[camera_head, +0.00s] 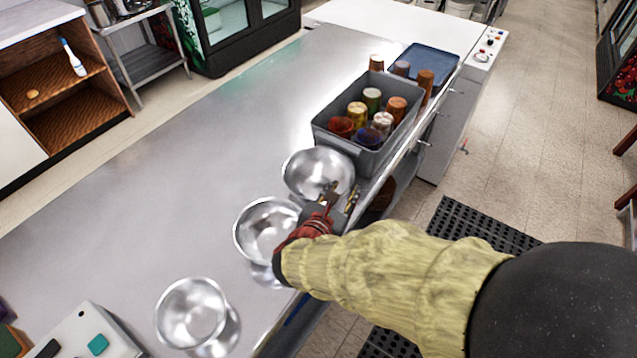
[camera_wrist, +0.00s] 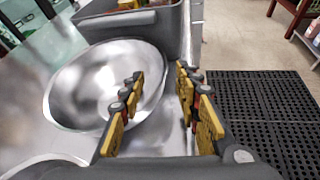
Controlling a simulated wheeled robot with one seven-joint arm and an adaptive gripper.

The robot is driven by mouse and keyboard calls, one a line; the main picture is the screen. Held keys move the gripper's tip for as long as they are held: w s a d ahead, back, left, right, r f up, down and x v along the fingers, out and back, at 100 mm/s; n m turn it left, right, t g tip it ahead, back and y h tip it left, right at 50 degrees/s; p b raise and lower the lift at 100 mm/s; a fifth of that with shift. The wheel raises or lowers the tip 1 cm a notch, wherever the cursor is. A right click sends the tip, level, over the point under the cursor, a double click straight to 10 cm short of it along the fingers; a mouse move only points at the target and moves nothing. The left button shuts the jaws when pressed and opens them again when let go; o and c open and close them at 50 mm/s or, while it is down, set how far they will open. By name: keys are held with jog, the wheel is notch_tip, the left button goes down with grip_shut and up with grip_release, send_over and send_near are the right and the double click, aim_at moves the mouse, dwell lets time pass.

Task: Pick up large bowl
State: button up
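A large shiny metal bowl (camera_head: 308,172) stands on the steel counter (camera_head: 170,180) beside the grey bin. It fills the left of the wrist view (camera_wrist: 85,85). My gripper (camera_head: 342,192) is at this bowl's near right rim. In the wrist view my gripper (camera_wrist: 160,82) is open: the left finger is over the bowl's inside and the right finger is outside the rim. I cannot tell whether either finger touches it. A second metal bowl (camera_head: 262,225) stands nearer, partly hidden by my arm. A third metal bowl (camera_head: 190,308) stands nearest, at the lower left.
A grey bin (camera_head: 335,140) with several coloured cups stands just behind the large bowl. A blue tray (camera_head: 430,62) lies farther back. Black floor mats (camera_head: 470,228) lie right of the counter edge.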

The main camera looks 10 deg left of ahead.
jog(key=b+x, duration=0.2)
jog(key=x, duration=0.1)
jog(key=shift+w+d+f, duration=0.1)
jog(key=shift+w+f, duration=0.2)
jog(key=shift+w+d+f, duration=0.1)
jog(key=shift+w, duration=0.5)
jog(key=shift+c, duration=0.2)
jog(key=c, duration=0.8)
grip_shut()
